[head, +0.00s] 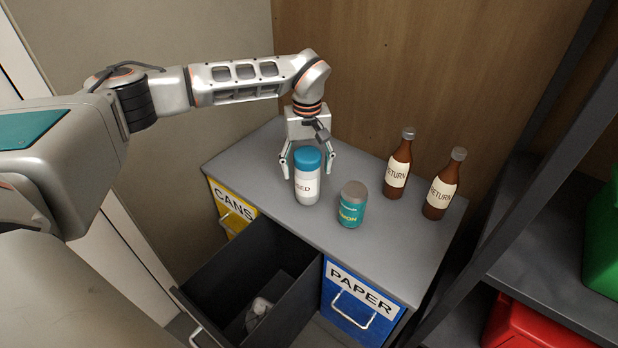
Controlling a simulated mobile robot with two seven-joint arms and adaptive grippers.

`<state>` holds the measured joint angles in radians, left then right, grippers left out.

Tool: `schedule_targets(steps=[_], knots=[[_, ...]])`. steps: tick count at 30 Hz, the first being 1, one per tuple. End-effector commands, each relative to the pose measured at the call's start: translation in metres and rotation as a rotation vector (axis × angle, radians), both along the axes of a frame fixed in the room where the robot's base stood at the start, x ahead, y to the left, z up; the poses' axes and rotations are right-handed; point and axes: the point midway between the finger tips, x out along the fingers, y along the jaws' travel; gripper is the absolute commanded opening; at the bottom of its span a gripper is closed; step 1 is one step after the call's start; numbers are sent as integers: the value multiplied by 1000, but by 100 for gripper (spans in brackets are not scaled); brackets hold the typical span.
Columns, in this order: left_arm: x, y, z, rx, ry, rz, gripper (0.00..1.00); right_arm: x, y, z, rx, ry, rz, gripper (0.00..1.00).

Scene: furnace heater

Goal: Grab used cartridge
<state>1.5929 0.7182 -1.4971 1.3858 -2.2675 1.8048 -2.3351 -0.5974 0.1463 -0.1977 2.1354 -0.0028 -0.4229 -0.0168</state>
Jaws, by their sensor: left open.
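The used cartridge (307,187) is a white cylinder with a blue cap and a label whose visible letters end in "SED". It stands upright on the grey cabinet top. My left gripper (309,168) is open and points down just behind and above the cartridge, with one finger to each side of its cap. I cannot tell whether the fingers touch it. My right gripper is not in view.
A teal can (351,210) with a grey lid stands close right of the cartridge. Two brown "RETURN" bottles (398,170) (440,190) stand farther right. Below are an open dark drawer (295,312), the yellow CANS front (228,208) and the blue PAPER front (352,309).

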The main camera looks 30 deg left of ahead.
Motion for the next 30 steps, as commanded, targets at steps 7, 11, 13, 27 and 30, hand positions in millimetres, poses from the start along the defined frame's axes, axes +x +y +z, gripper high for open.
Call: schedule_targets(steps=[7,11,13,27,30], knots=[[1,0,2,-1,-5,0,59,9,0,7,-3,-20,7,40],[1,0,1,-1,-5,0,25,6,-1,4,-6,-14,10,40],[1,0,1,0,-4,0,17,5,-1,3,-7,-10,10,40],[2,0,16,-1,-10,0,17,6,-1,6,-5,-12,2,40],[3,0,30,-1,-13,1,17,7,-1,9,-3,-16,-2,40]])
